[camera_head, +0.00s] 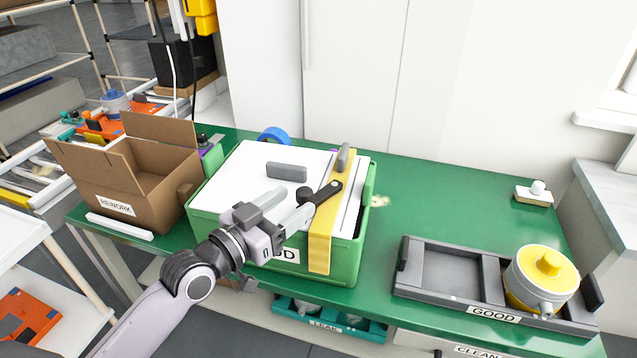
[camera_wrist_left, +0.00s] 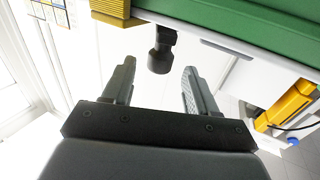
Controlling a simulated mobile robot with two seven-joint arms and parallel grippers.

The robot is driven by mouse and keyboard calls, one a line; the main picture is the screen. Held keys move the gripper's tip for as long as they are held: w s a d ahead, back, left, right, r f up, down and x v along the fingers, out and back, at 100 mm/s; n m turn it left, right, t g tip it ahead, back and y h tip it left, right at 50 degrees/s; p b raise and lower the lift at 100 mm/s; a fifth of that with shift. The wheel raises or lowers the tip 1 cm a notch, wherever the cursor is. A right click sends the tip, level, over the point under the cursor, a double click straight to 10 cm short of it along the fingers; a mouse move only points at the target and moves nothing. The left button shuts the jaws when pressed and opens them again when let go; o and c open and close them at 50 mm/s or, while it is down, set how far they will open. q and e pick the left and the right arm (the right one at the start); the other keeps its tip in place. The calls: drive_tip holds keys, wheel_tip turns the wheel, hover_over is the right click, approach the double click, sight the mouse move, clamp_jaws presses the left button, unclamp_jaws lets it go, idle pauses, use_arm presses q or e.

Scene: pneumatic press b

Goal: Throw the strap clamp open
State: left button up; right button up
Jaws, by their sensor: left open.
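The strap clamp's yellow strap (camera_head: 321,232) runs over the white lid (camera_head: 255,160) and down the front of the green crate (camera_head: 344,262). Its black lever (camera_head: 326,192) lies across the strap on top, with a round black knob (camera_head: 304,196) at its left end. My left gripper (camera_head: 290,205) is open at the knob. In the left wrist view the knob (camera_wrist_left: 159,62) shows between the open fingertips (camera_wrist_left: 158,68), with bare gaps on both sides. The yellow strap (camera_wrist_left: 110,8) is at that view's upper left. My right gripper is in neither view.
A grey handle (camera_head: 287,172) sits on the lid. A cardboard REWORK box (camera_head: 115,180) stands left of the crate. A grey GOOD tray (camera_head: 450,272) with a yellow-topped part (camera_head: 545,270) is at the right. The green bench (camera_head: 440,205) is mostly clear behind the tray.

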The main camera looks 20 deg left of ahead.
sight(312, 189)
use_arm(q)
drive_tip(key=shift+x, duration=3.2)
clamp_jaws()
